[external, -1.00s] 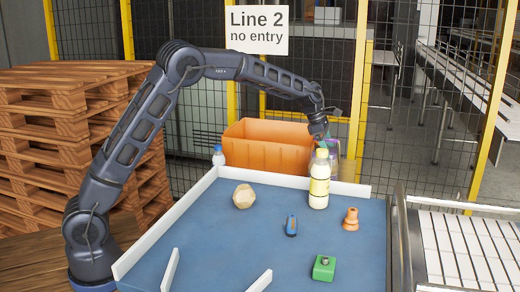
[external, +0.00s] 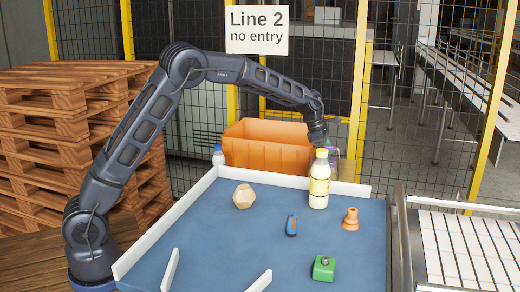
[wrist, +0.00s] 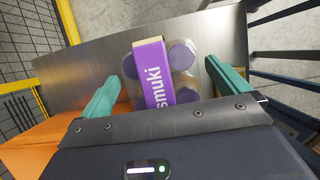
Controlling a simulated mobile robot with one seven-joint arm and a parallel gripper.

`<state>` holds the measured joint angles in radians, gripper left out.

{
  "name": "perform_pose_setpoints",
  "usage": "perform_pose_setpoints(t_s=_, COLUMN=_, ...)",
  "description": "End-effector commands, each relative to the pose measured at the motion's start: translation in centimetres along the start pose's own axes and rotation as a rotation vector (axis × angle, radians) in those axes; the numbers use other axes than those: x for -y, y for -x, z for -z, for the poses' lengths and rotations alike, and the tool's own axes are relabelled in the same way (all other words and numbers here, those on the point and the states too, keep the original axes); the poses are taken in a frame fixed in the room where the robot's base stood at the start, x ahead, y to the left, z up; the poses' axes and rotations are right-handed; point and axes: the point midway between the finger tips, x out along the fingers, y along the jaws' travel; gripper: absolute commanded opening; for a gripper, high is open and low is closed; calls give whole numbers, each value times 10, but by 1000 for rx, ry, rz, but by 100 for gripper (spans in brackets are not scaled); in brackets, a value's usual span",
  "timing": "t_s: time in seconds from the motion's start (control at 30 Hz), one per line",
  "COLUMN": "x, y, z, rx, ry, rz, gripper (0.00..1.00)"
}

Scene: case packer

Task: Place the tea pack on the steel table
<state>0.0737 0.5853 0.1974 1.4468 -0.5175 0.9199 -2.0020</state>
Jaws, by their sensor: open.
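A pack with a purple sleeve lettered "smuki" and purple round lids (wrist: 156,75), which I take for the tea pack, shows in the wrist view over the bare steel table (wrist: 80,70). My gripper (wrist: 170,66) is open, with one teal finger on each side of the pack. I see a gap between each finger and the pack. Whether the pack rests on the steel cannot be told for sure.
An orange bin (external: 265,148) stands left of my gripper. The blue table (external: 245,240) in front has a white rim and holds the bottle (external: 319,188), a tan faceted block (external: 243,197) and several small items. Mesh fencing (external: 200,120) stands behind.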

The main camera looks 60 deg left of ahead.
Motion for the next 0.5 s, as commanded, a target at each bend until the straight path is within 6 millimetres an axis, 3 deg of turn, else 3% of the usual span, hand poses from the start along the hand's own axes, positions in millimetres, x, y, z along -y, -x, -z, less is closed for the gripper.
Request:
perform_pose_setpoints(t_s=0.17, x=-1, y=19, z=-1, rx=2, ry=0, rz=-3, gripper=100)
perform_pose_setpoints(t_s=0.5, x=0, y=84, z=-1, rx=2, ry=0, rz=-2, gripper=100)
